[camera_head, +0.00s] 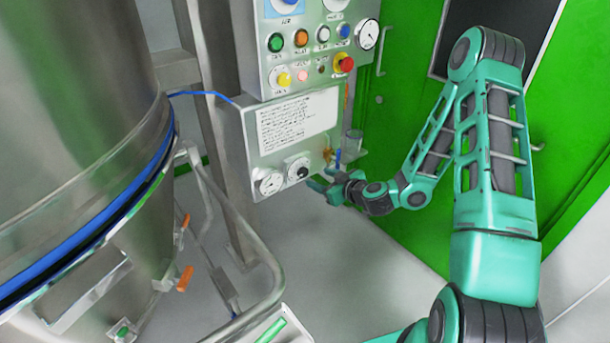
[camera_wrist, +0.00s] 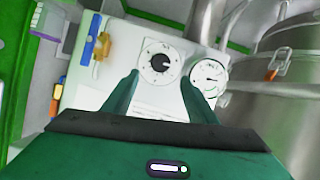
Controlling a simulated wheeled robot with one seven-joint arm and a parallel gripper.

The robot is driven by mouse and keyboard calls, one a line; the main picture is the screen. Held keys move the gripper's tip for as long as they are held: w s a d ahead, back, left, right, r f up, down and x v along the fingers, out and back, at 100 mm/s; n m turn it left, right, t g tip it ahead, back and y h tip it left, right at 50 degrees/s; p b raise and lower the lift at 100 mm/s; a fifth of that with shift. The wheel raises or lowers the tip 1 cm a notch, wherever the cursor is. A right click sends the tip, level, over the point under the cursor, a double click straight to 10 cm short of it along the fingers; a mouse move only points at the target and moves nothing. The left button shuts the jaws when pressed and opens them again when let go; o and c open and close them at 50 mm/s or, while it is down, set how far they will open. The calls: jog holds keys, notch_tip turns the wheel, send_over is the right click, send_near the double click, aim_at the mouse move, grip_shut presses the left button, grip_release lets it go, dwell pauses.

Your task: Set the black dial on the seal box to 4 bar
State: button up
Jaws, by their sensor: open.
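The seal box (camera_head: 290,122) is a pale panel with a printed label, below the upper button panel. Its black dial (camera_head: 300,172) sits low on its face, on a round white scale, with a white gauge (camera_head: 270,183) to its left. In the wrist view the black dial (camera_wrist: 160,63) lies between and beyond my fingertips, and the gauge (camera_wrist: 209,75) is to its right. The dial's numbers are too small to read. My gripper (camera_head: 330,187) is open and empty, just right of the box's lower corner; it also shows in the wrist view (camera_wrist: 160,80).
A brass valve with a blue handle (camera_wrist: 88,38) sticks out beside the dial. A large steel vessel (camera_head: 70,130) with orange-handled clamps stands at left. The upper panel (camera_head: 310,45) carries several buttons and a red emergency stop. Grey floor (camera_head: 330,270) is clear below the box.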

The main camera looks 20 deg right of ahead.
aim_at(304, 173)
jog(key=x, duration=1)
jog(key=shift+w, duration=0.1)
jog(key=c, duration=1.1)
